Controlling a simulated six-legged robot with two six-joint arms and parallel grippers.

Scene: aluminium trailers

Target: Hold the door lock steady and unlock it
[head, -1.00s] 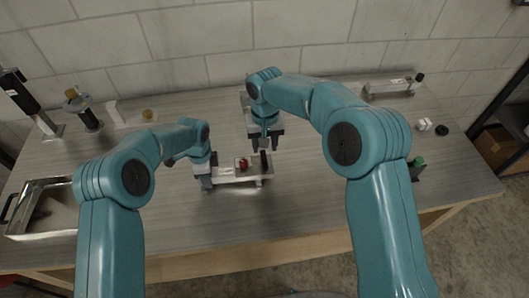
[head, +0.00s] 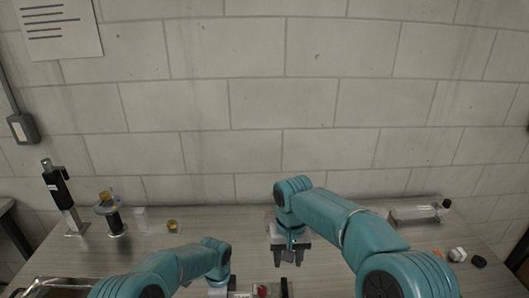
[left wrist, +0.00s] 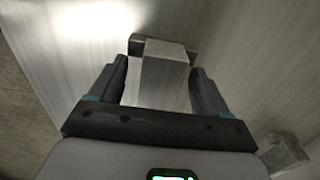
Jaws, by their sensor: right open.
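The door lock (head: 262,291) sits at the bottom edge of the head view, mostly cut off; a red part and a black upright part show. My right gripper (head: 288,263) is open and empty, pointing down, behind and above the lock. My left gripper is hidden or cut off at the bottom of the head view, by the lock's left end. In the left wrist view my left gripper (left wrist: 162,75) has its fingers on either side of a metal block (left wrist: 165,82). A narrow gap shows at the left finger; I cannot tell whether it grips the block.
A black-handled device (head: 60,190), a spool-like stand (head: 112,215) and a brass knob (head: 172,225) stand at the left. A metal bar device (head: 415,214), a white nut (head: 457,254) and a black ring (head: 479,261) lie at the right. A block wall closes the back.

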